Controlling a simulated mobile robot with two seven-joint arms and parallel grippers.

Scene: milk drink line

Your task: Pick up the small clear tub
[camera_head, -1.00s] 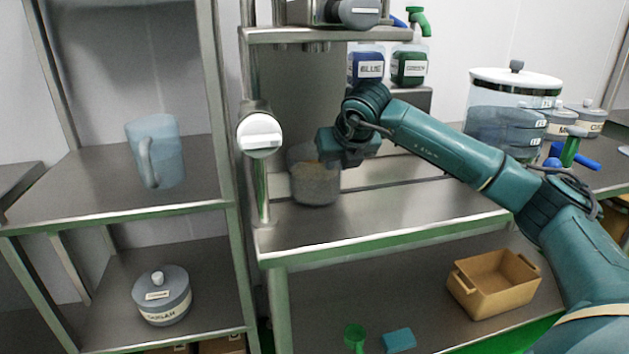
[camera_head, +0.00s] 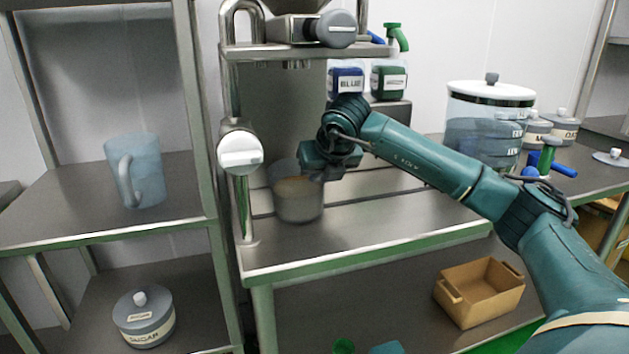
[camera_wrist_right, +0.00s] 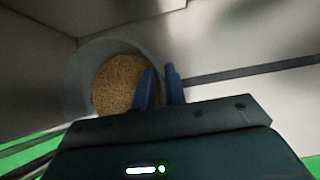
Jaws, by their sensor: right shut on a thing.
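The small clear tub (camera_head: 298,203) is upright at the steel counter, below the machine at the left end. It holds brown grainy stuff, which shows in the right wrist view inside the tub (camera_wrist_right: 78,85). My right gripper (camera_head: 314,173) is at the right side of the tub's rim. In the right wrist view its two blue fingers (camera_wrist_right: 160,75) are close together at the tub's wall, shut on it. I cannot tell whether the tub's bottom touches the counter. My left gripper is not in view.
The counter (camera_head: 390,225) is clear to the right. A blue jug (camera_head: 137,170) stands on the left shelf. A tan bin (camera_head: 480,291) sits on the lower shelf.

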